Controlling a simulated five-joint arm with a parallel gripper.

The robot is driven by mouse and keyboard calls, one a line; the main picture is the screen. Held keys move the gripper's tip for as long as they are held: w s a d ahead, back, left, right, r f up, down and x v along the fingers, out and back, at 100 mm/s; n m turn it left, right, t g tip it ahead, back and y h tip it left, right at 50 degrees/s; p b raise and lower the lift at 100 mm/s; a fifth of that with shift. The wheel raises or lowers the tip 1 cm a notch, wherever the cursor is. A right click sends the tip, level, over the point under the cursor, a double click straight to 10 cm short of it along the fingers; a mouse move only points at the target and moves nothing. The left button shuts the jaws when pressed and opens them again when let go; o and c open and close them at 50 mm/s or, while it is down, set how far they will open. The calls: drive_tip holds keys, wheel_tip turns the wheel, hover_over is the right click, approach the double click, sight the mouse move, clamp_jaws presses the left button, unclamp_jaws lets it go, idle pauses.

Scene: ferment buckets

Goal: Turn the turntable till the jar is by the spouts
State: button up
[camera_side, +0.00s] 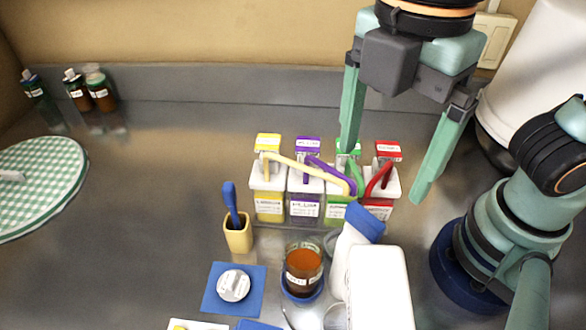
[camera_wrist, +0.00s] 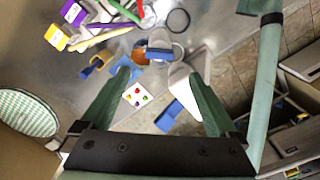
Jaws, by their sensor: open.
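A glass jar with orange-brown contents (camera_side: 303,268) stands upright on a small blue round base in front of the dispensers; it is partly visible in the wrist view (camera_wrist: 139,57). I cannot clearly make out a turntable under it. Yellow (camera_side: 290,161), purple (camera_side: 325,174), green and red (camera_side: 378,178) spouts reach forward from a row of dispensers behind the jar. My gripper (camera_side: 383,175) is open and empty, above and around the right end of the row in the picture. Its two fingers show apart in the wrist view (camera_wrist: 160,72).
A yellow cup (camera_side: 238,240) with a blue tool stands left of the jar. A white bottle with a blue cap (camera_side: 349,250) and a white block (camera_side: 380,290) are right of it. A green checked disc (camera_side: 55,165) lies far left. The left-middle counter is clear.

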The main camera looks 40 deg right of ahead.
sight(367, 215)
wheel_tip(367, 215, down, 9)
idle(0.3)
drive_tip(key=shift+c, duration=0.3)
clamp_jaws()
